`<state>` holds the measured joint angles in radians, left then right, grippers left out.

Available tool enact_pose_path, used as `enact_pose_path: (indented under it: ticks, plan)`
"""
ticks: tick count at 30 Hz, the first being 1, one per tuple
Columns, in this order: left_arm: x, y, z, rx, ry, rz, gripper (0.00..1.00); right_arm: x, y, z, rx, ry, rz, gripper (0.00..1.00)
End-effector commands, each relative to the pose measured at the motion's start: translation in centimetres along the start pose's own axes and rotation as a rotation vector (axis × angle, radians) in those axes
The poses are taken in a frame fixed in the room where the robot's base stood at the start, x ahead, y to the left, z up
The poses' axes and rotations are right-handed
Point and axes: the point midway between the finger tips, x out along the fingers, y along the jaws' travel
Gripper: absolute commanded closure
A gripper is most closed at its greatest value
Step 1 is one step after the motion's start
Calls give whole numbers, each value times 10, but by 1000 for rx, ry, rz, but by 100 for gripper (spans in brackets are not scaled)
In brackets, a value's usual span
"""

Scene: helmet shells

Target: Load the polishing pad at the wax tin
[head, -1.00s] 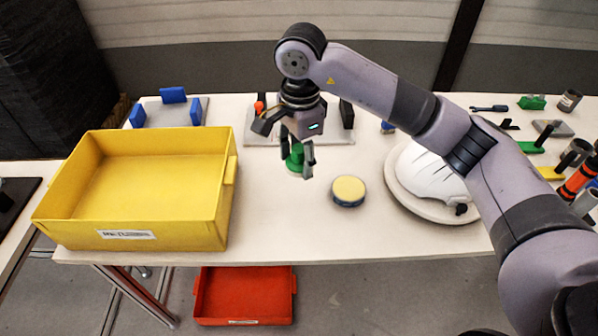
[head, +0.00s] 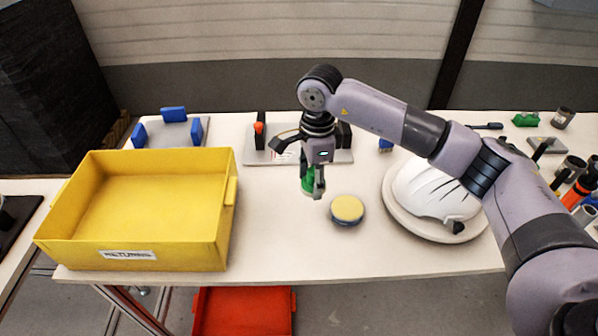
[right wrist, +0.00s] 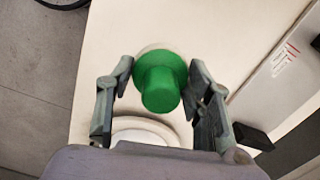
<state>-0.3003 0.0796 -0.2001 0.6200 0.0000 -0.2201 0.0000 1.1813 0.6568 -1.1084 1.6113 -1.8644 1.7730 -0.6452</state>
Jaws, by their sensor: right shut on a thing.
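The polishing pad is green with a round knob and a pale underside. It shows in the head view (head: 307,186) and the right wrist view (right wrist: 160,85). My right gripper (head: 313,190) is shut on it, with one finger on each side of the knob. The wax tin (head: 347,209) is a low round dark tin with a yellow top. It stands on the table just right of the pad and nearer the front edge. The pad and tin are apart. How high the pad is above the table is hard to tell. My left gripper is not in view.
A yellow bin (head: 222,222) stands at the left. A white helmet shell (head: 432,187) rests on a round stand (head: 393,210) at the right. A grey fixture plate (head: 260,157) lies behind the gripper. A red bin (head: 243,312) is below the table. The front middle is clear.

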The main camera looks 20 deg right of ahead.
Motion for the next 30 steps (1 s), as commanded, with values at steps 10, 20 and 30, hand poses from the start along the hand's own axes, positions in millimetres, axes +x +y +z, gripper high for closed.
enact_pose_path:
  ticks: [10,20,30]
  plan:
    - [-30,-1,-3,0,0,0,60,53,-24,-96,444,22,-15,75]
    - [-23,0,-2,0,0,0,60,72,-26,-108,493,25,-21,75]
    - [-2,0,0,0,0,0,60,107,-26,-109,492,25,-20,75]
